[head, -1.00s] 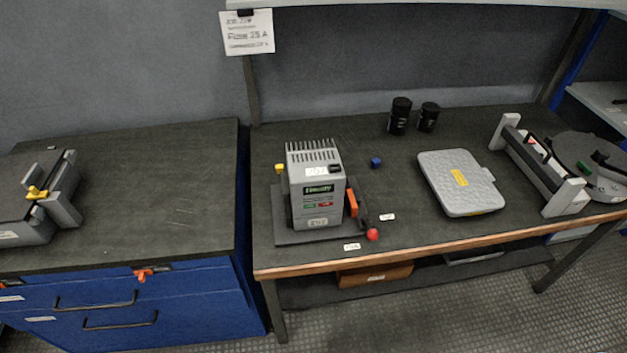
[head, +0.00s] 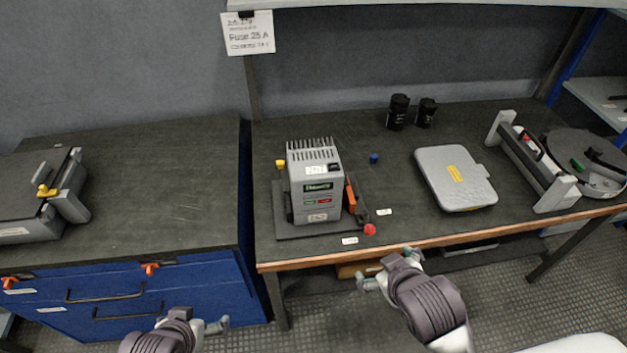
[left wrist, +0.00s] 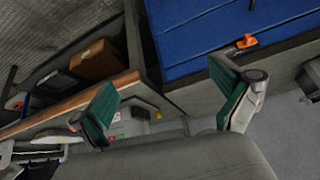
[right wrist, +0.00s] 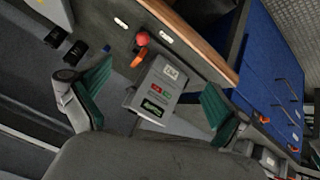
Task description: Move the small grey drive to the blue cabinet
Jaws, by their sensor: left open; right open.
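The small grey drive (head: 316,186) stands upright on a dark base plate (head: 290,232) near the left end of the workbench. It has a finned top, a label and an orange lever on its right side. The blue cabinet (head: 180,285) is to the left, its dark top (head: 160,190) mostly bare. My right gripper (head: 386,268) is open and empty in front of the bench edge; in the right wrist view the drive (right wrist: 158,92) shows between its fingers (right wrist: 150,100), apart from them. My left gripper (head: 207,326) is open and empty before the cabinet; its fingers (left wrist: 167,110) show in the left wrist view.
A red knob (head: 370,229) sits at the plate's front right corner. A grey case (head: 455,178), a grey framed device (head: 530,160) and two black cylinders (head: 398,111) stand further right. A grey clamp-like device (head: 45,200) occupies the cabinet top's left end. Its middle and right are free.

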